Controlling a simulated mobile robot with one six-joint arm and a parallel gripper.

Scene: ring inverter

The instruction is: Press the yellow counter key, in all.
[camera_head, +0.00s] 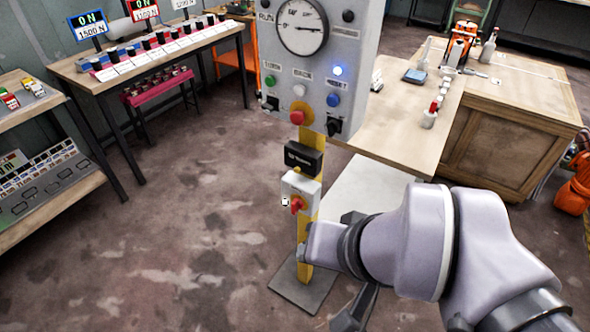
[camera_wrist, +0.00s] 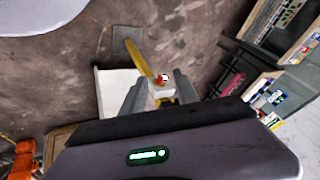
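A grey control panel (camera_head: 350,70) stands on a yellow post (camera_head: 309,250) in the head view. It has a round gauge, green, white and blue buttons, dark knobs, and a red button (camera_head: 297,117) on a yellow surround. Below are a small black box (camera_head: 303,158) and a white switch box (camera_head: 301,190) with a red knob. I cannot make out a yellow counter key. In the wrist view my gripper (camera_wrist: 160,75) has its two fingers apart, with the white switch box (camera_wrist: 160,91) seen between them. In the head view my arm mostly hides the gripper.
A wooden bench (camera_head: 398,133) with small items stands right of the panel. At the left, a long table (camera_head: 120,82) holds a row of white units under lit signs; a shelf (camera_head: 50,215) is nearer. Open floor (camera_head: 190,210) lies left of the post.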

